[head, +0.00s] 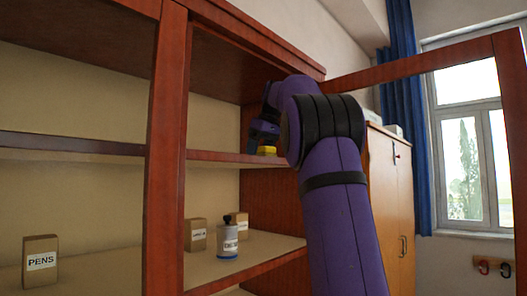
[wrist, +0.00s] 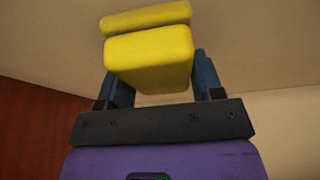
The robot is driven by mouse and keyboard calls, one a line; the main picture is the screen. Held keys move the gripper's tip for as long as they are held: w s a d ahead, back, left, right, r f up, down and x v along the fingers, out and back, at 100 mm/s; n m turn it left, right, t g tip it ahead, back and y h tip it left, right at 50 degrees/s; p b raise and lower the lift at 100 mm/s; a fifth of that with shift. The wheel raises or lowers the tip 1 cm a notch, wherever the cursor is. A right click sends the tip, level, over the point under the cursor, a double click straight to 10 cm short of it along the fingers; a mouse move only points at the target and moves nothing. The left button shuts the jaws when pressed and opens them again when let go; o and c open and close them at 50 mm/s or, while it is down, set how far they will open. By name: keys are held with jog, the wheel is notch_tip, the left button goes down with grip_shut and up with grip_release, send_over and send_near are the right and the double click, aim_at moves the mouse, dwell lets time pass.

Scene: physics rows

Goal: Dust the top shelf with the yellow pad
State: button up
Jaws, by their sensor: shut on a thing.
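The yellow pad (wrist: 150,60) is held between the two blue fingers of my gripper (wrist: 158,78) in the wrist view, with a second yellow part showing just beyond it. In the head view a bit of the yellow pad (head: 267,150) shows at the right end of the top shelf (head: 222,156), low over its board. My gripper (head: 264,132) is partly hidden there behind my purple arm. I cannot tell whether the pad touches the shelf.
The lower shelf holds a box marked PENS (head: 40,262), another small box (head: 196,235) and a white bottle with a dark cap (head: 228,240). An upright post (head: 166,150) divides the cabinet. An open door frame (head: 430,65) stands at right.

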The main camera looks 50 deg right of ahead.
jog(key=shift+s+a, duration=0.1)
jog(key=shift+a, duration=4.5)
jog(key=shift+s+a, duration=0.15)
jog(key=shift+a, duration=1.85)
jog(key=shift+a+f, duration=0.1)
jog(key=shift+a, duration=1.8)
jog(key=shift+w, duration=1.45)
jog(key=shift+w+d, duration=0.1)
jog(key=shift+d, duration=4.2)
jog(key=shift+w+d+r, duration=0.1)
jog(key=shift+d, duration=1.8)
jog(key=shift+w+d+r, duration=0.1)
jog(key=shift+d, duration=1.75)
jog(key=shift+d+f, duration=0.1)
jog(key=shift+d, duration=1.8)
